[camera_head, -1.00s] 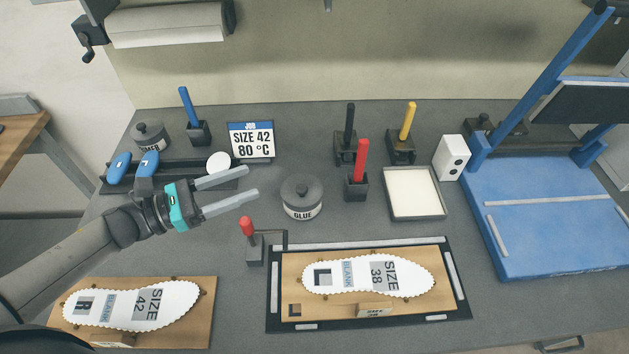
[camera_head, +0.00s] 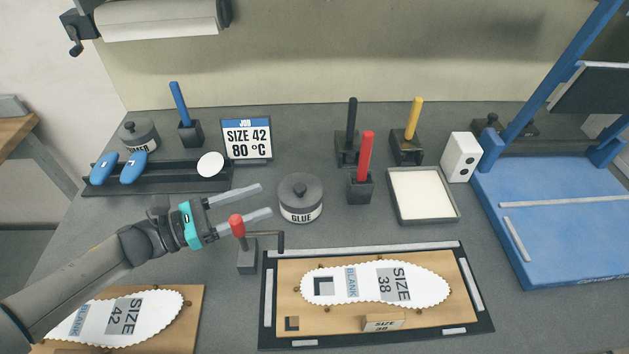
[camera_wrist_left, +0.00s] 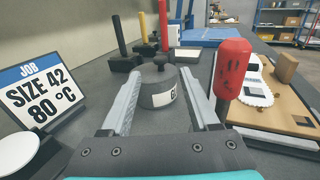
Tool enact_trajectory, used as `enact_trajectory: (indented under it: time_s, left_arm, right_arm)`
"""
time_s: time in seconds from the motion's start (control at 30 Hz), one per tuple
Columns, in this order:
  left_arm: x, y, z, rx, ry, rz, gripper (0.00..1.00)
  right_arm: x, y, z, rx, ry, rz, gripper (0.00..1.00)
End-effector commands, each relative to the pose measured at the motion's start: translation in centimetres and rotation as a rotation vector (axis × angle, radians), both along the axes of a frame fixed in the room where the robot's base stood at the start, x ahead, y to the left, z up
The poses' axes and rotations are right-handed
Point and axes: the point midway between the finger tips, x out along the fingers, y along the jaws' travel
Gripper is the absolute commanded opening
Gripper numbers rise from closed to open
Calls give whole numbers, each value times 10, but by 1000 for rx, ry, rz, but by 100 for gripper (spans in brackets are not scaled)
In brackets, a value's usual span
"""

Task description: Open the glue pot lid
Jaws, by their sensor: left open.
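The glue pot (camera_head: 300,205) is a grey round pot with a white GLUE label, standing upright on the bench. Its dark lid (camera_head: 300,186) with a small knob sits on top. My left gripper (camera_head: 266,200) is open and empty, just left of the pot, its fingers pointing at it. In the left wrist view the pot (camera_wrist_left: 157,92) and its knobbed lid (camera_wrist_left: 160,72) show beyond and between the open fingers (camera_wrist_left: 166,95). The fingers look apart from the pot. My right gripper does not show.
A red-knobbed lever (camera_head: 237,225) stands close beside my left fingers; its knob is large in the left wrist view (camera_wrist_left: 232,68). A red-handled tool (camera_head: 365,158) stands right of the pot. A sign (camera_head: 247,140) is behind. The SIZE 38 board (camera_head: 350,325) lies in front.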

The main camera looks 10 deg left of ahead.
Motion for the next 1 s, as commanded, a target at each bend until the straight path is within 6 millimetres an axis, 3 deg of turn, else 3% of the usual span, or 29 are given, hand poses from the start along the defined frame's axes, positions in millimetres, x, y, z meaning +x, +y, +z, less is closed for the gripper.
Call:
enact_trajectory:
  time_s: [0.6,1.0]
  left_arm:
    - [64,-80,1,-1,-2,-2,62]
    - [79,-99,0,1,0,0,62]
  right_arm:
    - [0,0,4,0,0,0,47]
    - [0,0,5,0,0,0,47]
